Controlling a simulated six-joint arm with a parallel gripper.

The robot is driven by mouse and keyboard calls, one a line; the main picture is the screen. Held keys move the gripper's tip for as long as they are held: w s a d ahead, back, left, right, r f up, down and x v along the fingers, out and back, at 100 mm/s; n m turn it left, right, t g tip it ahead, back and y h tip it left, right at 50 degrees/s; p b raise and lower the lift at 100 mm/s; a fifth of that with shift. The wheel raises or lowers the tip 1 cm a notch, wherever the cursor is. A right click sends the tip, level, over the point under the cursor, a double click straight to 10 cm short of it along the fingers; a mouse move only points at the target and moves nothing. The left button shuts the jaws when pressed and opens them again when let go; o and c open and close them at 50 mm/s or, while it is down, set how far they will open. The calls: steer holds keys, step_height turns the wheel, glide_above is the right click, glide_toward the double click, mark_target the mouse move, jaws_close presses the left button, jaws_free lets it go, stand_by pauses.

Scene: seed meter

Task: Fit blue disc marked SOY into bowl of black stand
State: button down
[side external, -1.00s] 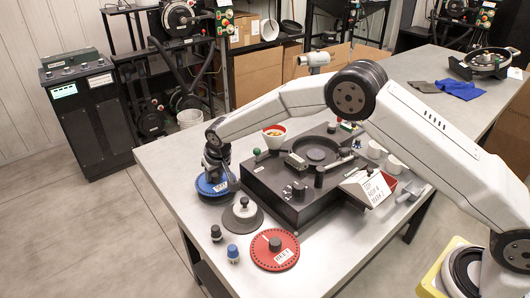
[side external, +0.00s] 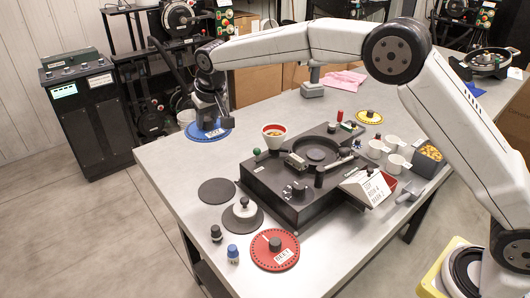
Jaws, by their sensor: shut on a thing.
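My gripper (side external: 211,116) is shut on the blue disc (side external: 194,136), which carries a white label too small to read here. It holds the disc up in the air, near the far left edge of the table. The black stand (side external: 281,196) is in the middle of the table, lower right of the disc. Its round bowl (side external: 316,150) on top is empty and open. The disc is well apart from the bowl. The fingertips are partly hidden behind the wrist.
A red disc (side external: 275,250), a grey disc with a knob (side external: 243,217) and a bare dark round pad (side external: 216,191) lie at the left front. A red-and-white cup (side external: 273,133) stands at the stand's back left corner. White cups (side external: 395,163) and a tilted card (side external: 366,188) are on its right.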

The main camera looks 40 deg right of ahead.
steer(key=shift+r, duration=0.85)
steer(key=s+d+m, duration=0.2)
steer(key=d, duration=0.7)
steer(key=m+h, duration=0.2)
steer(key=m, duration=0.2)
glide_above(315, 151)
steer(key=a, duration=0.1)
steer(key=shift+g, duration=0.3)
steer(key=shift+s+d+f, duration=0.1)
steer(key=shift+s+f, duration=0.1)
steer(key=shift+f, duration=0.7)
steer(key=shift+s+a+f, duration=0.1)
steer(key=shift+s+f, duration=0.1)
steer(key=shift+f, duration=0.75)
steer(key=shift+s+d+f, duration=0.1)
steer(key=shift+s+f, duration=0.1)
steer(key=shift+f, duration=0.7)
steer(key=shift+f, duration=0.15)
steer(key=shift+f, duration=2.75)
steer(key=shift+f, duration=1.3)
